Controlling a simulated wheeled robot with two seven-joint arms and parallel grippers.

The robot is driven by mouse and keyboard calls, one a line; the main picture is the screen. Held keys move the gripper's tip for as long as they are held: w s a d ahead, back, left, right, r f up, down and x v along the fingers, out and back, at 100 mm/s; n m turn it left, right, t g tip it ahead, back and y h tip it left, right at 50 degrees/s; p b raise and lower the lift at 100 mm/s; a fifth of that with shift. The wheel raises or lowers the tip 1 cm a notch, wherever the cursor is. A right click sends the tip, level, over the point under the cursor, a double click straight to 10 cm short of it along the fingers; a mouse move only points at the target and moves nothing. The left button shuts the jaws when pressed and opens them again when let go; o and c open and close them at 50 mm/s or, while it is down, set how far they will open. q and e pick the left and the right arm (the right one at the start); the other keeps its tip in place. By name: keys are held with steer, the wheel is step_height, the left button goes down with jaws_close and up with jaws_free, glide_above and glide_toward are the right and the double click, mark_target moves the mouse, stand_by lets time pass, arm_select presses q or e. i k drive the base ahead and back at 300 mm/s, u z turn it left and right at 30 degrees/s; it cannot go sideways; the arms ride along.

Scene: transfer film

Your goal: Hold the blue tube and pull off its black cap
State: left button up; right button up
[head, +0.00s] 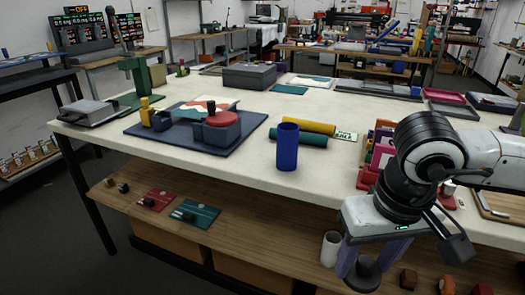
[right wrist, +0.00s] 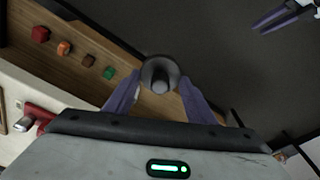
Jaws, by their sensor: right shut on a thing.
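The blue tube (head: 288,146) stands upright near the front edge of the white table, its top open and uncapped. My right gripper (head: 361,268) is in front of the table and below its top, pointing down. Its purple fingers are shut on the black cap (head: 364,276), a dark round piece. In the right wrist view the cap (right wrist: 160,66) sits between the fingertips, with a grey knob toward the camera. Purple fingers of my left gripper (right wrist: 282,15) show at the top right of that view, partly cut off; their opening is unclear.
Yellow (head: 309,126) and teal (head: 298,138) rolls lie behind the tube. A navy board (head: 170,140) with a red-topped press lies to its left. A colourful rack (head: 366,172) stands to its right. The wooden lower shelf (head: 250,222) holds small blocks and a white cup (head: 330,248).

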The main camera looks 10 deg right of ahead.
mark_target(288, 133)
steer(key=u, duration=0.95)
steer(key=i, duration=0.95)
steer(key=z, duration=1.9)
steer(key=i, duration=1)
